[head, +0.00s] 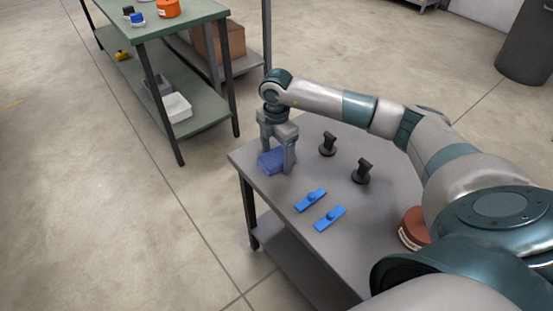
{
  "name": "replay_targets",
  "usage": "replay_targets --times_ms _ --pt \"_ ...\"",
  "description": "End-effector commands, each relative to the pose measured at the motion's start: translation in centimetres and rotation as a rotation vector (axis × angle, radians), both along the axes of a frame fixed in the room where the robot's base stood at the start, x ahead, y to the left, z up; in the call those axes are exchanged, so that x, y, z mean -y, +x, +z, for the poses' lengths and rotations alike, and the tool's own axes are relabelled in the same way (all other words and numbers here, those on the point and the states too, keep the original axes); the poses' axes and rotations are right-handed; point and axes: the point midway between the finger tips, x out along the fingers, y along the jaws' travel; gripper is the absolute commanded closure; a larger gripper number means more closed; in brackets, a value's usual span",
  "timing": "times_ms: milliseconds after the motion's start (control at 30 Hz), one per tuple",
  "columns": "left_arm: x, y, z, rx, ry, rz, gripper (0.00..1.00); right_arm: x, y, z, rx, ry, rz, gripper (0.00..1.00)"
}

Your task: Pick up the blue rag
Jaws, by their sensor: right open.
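A blue rag (271,161) lies crumpled near the left corner of the grey table (329,257). My right gripper (277,166) points down over the rag, its fingers apart on either side of it. The fingers hide part of the rag, and I cannot tell whether they touch it. My left gripper does not show in the head view.
Two black knob-like pieces (327,145) (361,172), two flat blue pieces (310,200) (330,218) and a reddish-brown round container (412,229) stand on the same table. A green workbench (185,17) with a lower shelf stands behind, across a floor gap.

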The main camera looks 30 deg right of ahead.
Motion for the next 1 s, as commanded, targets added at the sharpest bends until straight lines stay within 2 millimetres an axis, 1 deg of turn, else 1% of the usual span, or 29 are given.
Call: replay_targets --times_ms 233,267,300,367,400,433,767,867,1000 --pt "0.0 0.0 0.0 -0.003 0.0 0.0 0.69 0.0 0.0 0.0 0.0 0.0 0.0 0.27" --pt "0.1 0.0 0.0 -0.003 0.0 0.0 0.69 0.0 0.0 0.0 0.0 0.0 0.0 0.34" --pt "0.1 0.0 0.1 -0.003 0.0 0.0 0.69 0.0 0.0 0.0 0.0 0.0 0.0 0.43" --pt "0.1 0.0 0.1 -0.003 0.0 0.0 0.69 0.0 0.0 0.0 0.0 0.0 0.0 0.58" --pt "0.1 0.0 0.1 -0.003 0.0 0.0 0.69 0.0 0.0 0.0 0.0 0.0 0.0 0.67" --pt "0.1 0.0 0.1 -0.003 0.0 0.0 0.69 0.0 0.0 0.0 0.0 0.0 0.0 0.7" --pt "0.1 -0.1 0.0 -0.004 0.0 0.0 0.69 0.0 0.0 0.2 0.0 0.0 0.0 0.7" --pt "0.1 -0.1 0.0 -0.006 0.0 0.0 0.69 0.0 0.0 0.6 0.0 0.0 0.0 0.7" --pt "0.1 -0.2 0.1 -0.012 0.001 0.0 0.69 0.0 0.1 1.9 0.002 -0.001 0.001 0.7"
